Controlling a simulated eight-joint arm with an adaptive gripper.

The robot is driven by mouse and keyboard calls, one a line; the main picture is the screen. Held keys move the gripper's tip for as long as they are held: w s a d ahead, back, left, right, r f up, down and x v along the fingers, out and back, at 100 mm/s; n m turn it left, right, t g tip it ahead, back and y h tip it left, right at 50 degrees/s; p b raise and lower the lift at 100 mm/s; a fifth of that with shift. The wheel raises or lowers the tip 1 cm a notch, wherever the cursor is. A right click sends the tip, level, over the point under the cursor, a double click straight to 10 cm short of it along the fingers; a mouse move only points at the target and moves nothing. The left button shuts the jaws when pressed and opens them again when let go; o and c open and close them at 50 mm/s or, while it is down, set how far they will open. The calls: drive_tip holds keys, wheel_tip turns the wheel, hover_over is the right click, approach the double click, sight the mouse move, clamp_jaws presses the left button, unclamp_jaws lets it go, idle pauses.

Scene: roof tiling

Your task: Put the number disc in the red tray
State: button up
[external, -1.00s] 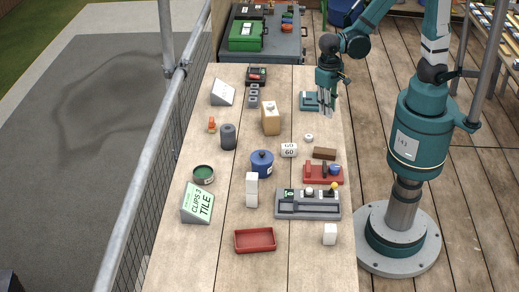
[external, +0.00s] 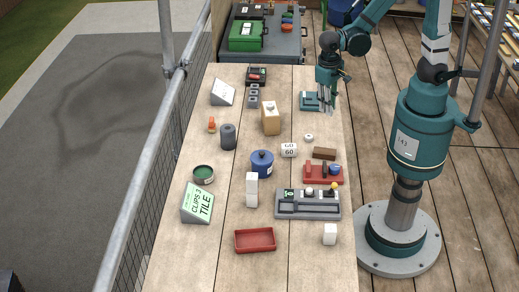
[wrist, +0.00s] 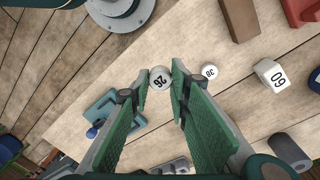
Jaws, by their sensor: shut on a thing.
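My gripper (external: 327,110) is low over the far right part of the table, beside a teal block-like item. In the wrist view its green-padded fingers (wrist: 161,84) are shut on a white round number disc (wrist: 160,77) marked 26, which sits between the tips. The held disc is too small to make out in the external view. A second white disc (wrist: 209,72), marked 38, lies apart on the table; it also shows in the external view (external: 309,138). The red tray (external: 255,249) is empty at the near end of the table, far from my gripper.
Between gripper and tray stand a white 60 block (external: 289,150), a brown block (external: 324,153), a red holder (external: 323,178), a blue pot (external: 261,166), a grey device (external: 307,209) and a white stack (external: 251,190). A white cube (external: 330,235) stands right of the tray.

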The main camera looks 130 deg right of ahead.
drive_tip(key=shift+r, duration=0.15)
drive_tip(key=shift+r, duration=2.75)
drive_tip(key=w+r+m, duration=0.1)
drive_tip(key=w+r, duration=0.1)
drive_tip(key=w, duration=0.9)
drive_tip(key=w+r+m, duration=0.1)
drive_tip(key=w+r, duration=0.1)
drive_tip(key=w, duration=0.9)
drive_tip(key=w+a, duration=0.4)
drive_tip(key=w, duration=0.5)
drive_tip(key=w+a+m+p, duration=0.1)
drive_tip(key=w+a, duration=0.4)
drive_tip(key=w, duration=0.5)
drive_tip(key=w+a+f+m+p, duration=0.1)
drive_tip(key=w+a, duration=0.3)
drive_tip(key=w, duration=0.5)
drive_tip(key=shift+w+a+t+h, duration=0.2)
drive_tip(key=shift+a+t+h, duration=0.1)
drive_tip(key=shift+a+h, duration=0.1)
drive_tip(key=w+a+f+m, duration=0.1)
drive_tip(key=w+a+f, duration=0.2)
drive_tip(key=w+a, duration=0.85)
drive_tip(key=f, duration=0.5)
drive_tip(key=shift+a, duration=0.25)
